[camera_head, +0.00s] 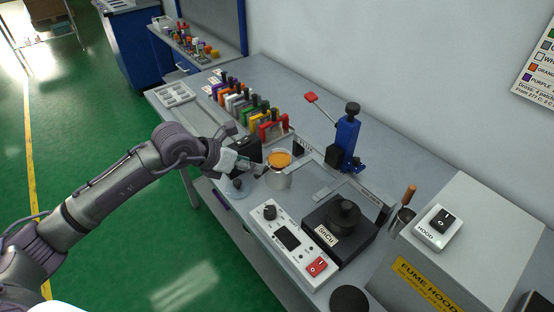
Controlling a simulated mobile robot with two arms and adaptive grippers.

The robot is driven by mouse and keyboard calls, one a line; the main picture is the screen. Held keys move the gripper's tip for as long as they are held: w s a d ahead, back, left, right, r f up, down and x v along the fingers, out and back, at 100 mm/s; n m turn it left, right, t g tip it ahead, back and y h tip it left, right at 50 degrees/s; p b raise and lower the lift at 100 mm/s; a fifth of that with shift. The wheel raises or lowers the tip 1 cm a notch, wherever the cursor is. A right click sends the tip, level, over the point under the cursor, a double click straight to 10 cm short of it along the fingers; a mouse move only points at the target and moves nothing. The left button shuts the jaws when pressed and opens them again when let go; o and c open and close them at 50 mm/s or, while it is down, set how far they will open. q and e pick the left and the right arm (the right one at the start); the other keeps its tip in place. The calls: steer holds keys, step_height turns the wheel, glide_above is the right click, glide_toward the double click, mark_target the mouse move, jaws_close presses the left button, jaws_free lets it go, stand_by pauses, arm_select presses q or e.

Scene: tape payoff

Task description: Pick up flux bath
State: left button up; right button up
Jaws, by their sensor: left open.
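The flux bath (279,180) is a grey metal cup with orange-brown content at its top. It stands upright on the grey bench in the middle of the view, beside a small sign that appears to read FLUX (306,147). My left gripper (260,168) reaches in from the left, open, with its fingertips close to the left side of the cup. I cannot tell whether a finger touches the cup. My right gripper is not in view.
A white control box (289,239) and a black SnCu solder pot (341,226) stand in front. A blue lever press (347,140) is behind right. The fume hood (470,220) is at right.

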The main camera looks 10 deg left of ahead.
mark_target(265, 168)
arm_select(q)
steer(key=shift+p+x, duration=0.4)
steer(key=shift+x, duration=0.65)
steer(key=p+x, duration=0.1)
steer(key=x, duration=0.2)
steer(key=shift+w+d+f, duration=0.15)
steer(key=shift+w, duration=0.1)
steer(key=shift+w+d+f, duration=0.1)
steer(key=shift+w+f, duration=0.1)
steer(key=shift+f, duration=0.15)
steer(key=c, duration=0.8)
jaws_close()
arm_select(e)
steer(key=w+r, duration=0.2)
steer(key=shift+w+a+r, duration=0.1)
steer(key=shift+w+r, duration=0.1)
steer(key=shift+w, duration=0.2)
